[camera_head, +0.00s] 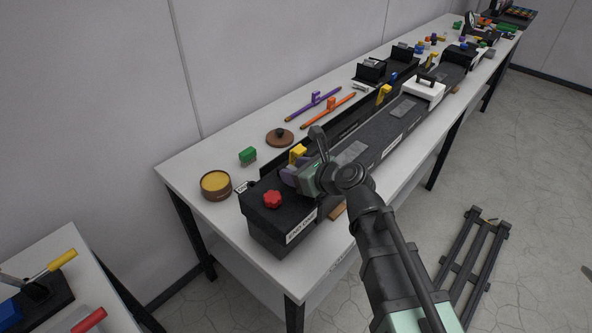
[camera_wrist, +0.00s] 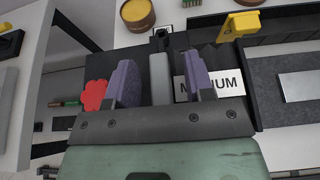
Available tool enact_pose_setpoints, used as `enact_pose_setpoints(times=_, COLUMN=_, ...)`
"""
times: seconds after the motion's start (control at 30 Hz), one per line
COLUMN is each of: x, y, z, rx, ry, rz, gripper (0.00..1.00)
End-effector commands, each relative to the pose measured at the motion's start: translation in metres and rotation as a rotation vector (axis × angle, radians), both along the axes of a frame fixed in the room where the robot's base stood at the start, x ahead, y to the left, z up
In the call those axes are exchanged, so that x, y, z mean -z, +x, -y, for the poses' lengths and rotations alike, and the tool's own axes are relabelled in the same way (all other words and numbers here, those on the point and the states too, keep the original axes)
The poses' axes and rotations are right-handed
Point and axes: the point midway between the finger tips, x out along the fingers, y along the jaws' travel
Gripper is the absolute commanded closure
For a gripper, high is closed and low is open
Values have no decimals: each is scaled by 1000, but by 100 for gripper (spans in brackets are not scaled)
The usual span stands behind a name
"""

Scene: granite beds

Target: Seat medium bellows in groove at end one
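The dark pleated bellows (camera_wrist: 222,58) with a white MEDIUM label (camera_wrist: 228,84) lies beyond my fingers in the wrist view, partly hidden by them. My gripper (camera_wrist: 160,82) has two purple-grey fingers spread apart. A grey bar (camera_wrist: 160,78) stands between them, with a gap on each side; I cannot tell whether it belongs to the bellows. In the head view my gripper (camera_head: 297,177) is low over the near end of the granite bed, beside the black end block (camera_head: 272,226), whose label appears to read END ONE. My arm hides most of the bellows there. I cannot make out the groove.
A red knob (camera_head: 272,199) tops the end block and a yellow clip (camera_head: 297,153) stands close by. A round yellow-topped tin (camera_head: 215,185), a green block (camera_head: 248,155) and a brown disc (camera_head: 280,138) lie left of the bed. A white block (camera_head: 424,91) sits farther along.

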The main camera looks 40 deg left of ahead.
Motion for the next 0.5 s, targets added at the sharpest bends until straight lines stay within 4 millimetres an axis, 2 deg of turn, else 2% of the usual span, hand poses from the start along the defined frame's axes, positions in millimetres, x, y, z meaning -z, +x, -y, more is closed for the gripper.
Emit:
enact_pose_setpoints(times=0.27, x=-1, y=0, z=1, rx=0, ry=0, rz=0, gripper=51)
enact_pose_setpoints(times=0.5, x=-13, y=-4, z=25, rx=2, ry=0, rz=0, gripper=51)
